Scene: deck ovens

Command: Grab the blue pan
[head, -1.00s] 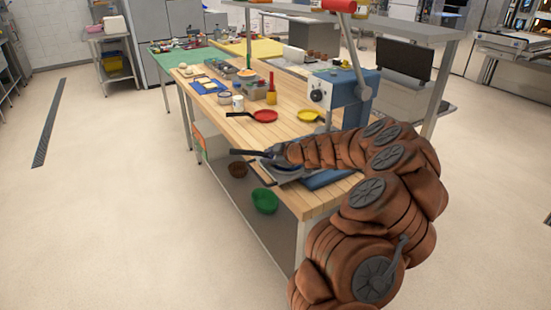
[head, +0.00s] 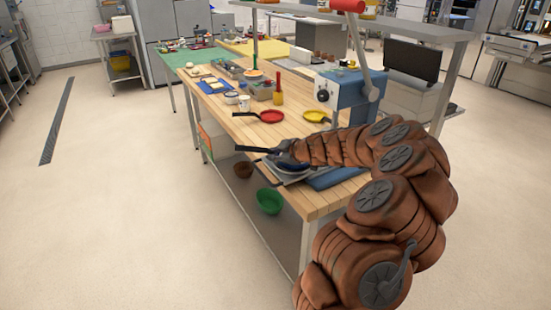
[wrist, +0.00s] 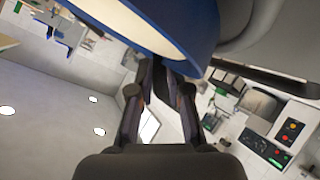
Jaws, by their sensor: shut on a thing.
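The blue pan (wrist: 190,40) fills the top of the wrist view, with a blue outside and a cream inside. My gripper (wrist: 163,85) is shut on it; its fingers meet at the pan's edge, and the exact contact is partly hidden. In the head view my gripper (head: 287,149) is at the wooden table's near left edge, small and hard to make out. The pan (head: 290,163) shows there only in part, low by the gripper. A dark handle (head: 254,149) points left past the table edge.
A red pan (head: 271,116) and a yellow pan (head: 315,116) lie farther back on the wooden table (head: 225,118). A blue machine with a lever (head: 345,92) stands behind my arm. A green bowl (head: 270,201) sits on the lower shelf. The floor at left is clear.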

